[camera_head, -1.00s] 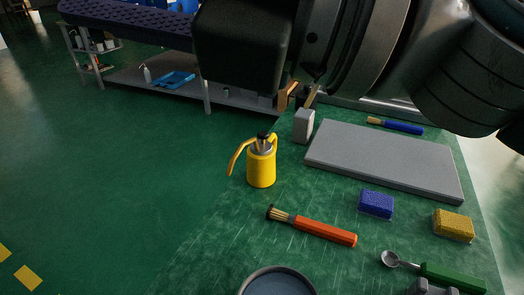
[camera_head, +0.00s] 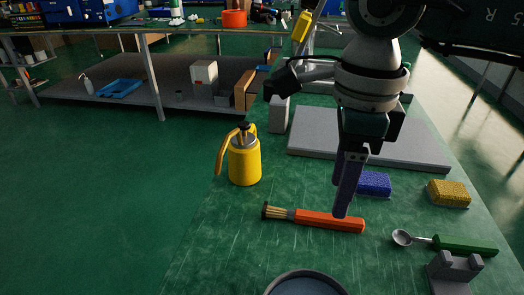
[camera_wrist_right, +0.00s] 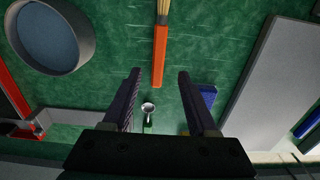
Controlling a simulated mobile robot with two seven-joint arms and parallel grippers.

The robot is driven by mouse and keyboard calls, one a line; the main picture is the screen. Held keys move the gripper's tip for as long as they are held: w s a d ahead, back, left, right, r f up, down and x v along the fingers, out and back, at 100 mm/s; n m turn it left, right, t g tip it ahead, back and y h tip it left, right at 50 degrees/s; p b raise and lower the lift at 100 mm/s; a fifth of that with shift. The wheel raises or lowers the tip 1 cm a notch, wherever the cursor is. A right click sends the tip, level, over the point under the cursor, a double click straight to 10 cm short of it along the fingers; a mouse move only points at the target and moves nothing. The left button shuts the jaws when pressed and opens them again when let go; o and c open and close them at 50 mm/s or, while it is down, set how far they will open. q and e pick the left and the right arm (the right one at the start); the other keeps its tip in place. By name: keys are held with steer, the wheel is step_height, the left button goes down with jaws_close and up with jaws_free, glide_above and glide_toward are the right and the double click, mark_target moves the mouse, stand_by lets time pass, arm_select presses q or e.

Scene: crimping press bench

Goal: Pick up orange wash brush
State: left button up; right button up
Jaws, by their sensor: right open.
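The orange wash brush (camera_head: 318,219) lies flat on the green bench top, its bristles to the left and its handle to the right. My right gripper (camera_head: 341,214) points down, open and empty, with its fingertips at the handle's right half in the head view. In the right wrist view the brush (camera_wrist_right: 160,57) runs up the picture, with its handle end between the open fingertips (camera_wrist_right: 160,73). The gap in height between the fingertips and handle is hard to judge. My left gripper is not in view.
A yellow can (camera_head: 244,162) stands behind the brush. A blue sponge (camera_head: 375,184), a yellow sponge (camera_head: 449,193) and a grey slab (camera_head: 312,130) lie behind and right. A green-handled scoop (camera_head: 465,244) and grey holder (camera_head: 454,271) are front right. A round dish (camera_wrist_right: 86,25) lies nearby.

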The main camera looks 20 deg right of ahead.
mark_target(313, 218)
steer(key=f, duration=0.5)
steer(key=shift+s+d+b, duration=0.2)
steer(key=shift+s+b, duration=0.1)
steer(key=shift+s, duration=0.05)
steer(key=shift+f, duration=0.1)
steer(key=shift+c, duration=0.4)
jaws_close()
